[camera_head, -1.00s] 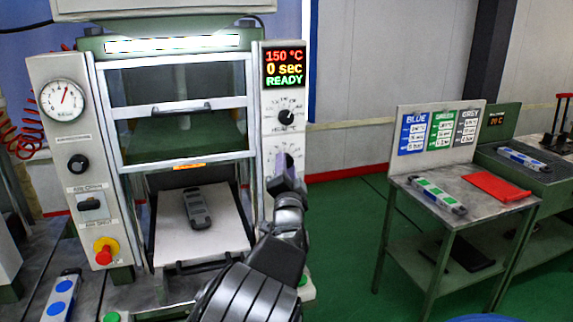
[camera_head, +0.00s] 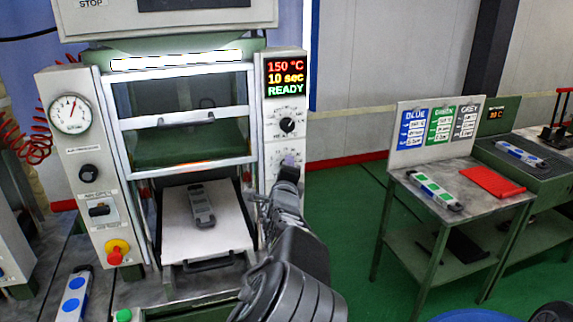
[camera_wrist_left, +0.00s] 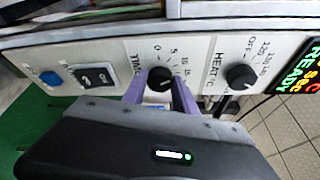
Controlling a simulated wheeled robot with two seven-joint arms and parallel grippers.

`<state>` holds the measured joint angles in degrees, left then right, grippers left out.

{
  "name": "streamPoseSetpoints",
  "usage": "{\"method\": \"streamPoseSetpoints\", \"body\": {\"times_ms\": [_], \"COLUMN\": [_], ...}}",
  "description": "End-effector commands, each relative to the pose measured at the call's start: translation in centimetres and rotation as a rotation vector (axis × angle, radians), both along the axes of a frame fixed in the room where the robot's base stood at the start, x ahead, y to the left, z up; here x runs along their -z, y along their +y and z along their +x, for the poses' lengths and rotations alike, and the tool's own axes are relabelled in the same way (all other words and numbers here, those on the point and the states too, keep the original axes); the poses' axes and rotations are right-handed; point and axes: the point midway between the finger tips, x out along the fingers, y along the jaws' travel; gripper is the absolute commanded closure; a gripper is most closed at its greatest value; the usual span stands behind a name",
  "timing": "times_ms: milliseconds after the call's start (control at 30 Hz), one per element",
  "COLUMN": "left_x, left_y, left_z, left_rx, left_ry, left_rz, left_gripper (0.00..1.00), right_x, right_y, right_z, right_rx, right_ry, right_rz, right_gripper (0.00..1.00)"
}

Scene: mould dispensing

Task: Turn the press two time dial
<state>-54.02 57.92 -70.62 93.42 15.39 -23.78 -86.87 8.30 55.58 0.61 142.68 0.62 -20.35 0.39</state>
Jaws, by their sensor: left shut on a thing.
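The time dial (camera_wrist_left: 159,79) is a black knob on the press's white control panel, beside the black heat dial (camera_wrist_left: 241,77). My left gripper (camera_wrist_left: 158,92) is shut on the time dial, with one purple finger on each side of the knob. In the head view my left gripper (camera_head: 289,172) reaches the right panel of the press (camera_head: 172,77) and covers the time dial. The press display (camera_head: 286,77) reads 150 °C, 10 sec and READY. My right gripper is not in view.
A grey mould (camera_head: 202,206) lies on the press's pale plate (camera_head: 233,232). The heat dial sits just above my left gripper. A blue-dotted mould (camera_head: 72,297) lies at lower left. A side table (camera_head: 447,170) at right holds a green-dotted mould (camera_head: 435,191) and a red pad (camera_head: 492,181).

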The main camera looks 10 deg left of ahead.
Motion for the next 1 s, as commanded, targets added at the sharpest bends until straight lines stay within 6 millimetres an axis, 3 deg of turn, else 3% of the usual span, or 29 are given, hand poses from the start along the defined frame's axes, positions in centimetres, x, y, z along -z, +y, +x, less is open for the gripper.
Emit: {"method": "streamPoseSetpoints", "body": {"times_ms": [1000], "left_x": [-0.7], "left_y": [-0.5], "left_z": [0.3], "left_rx": [0.0], "left_ry": [0.484], "left_rz": [0.762], "left_gripper": [1.0], "right_x": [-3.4], "right_y": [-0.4], "right_z": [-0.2], "right_rx": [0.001], "right_ry": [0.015], "right_rz": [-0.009], "right_gripper": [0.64]}}
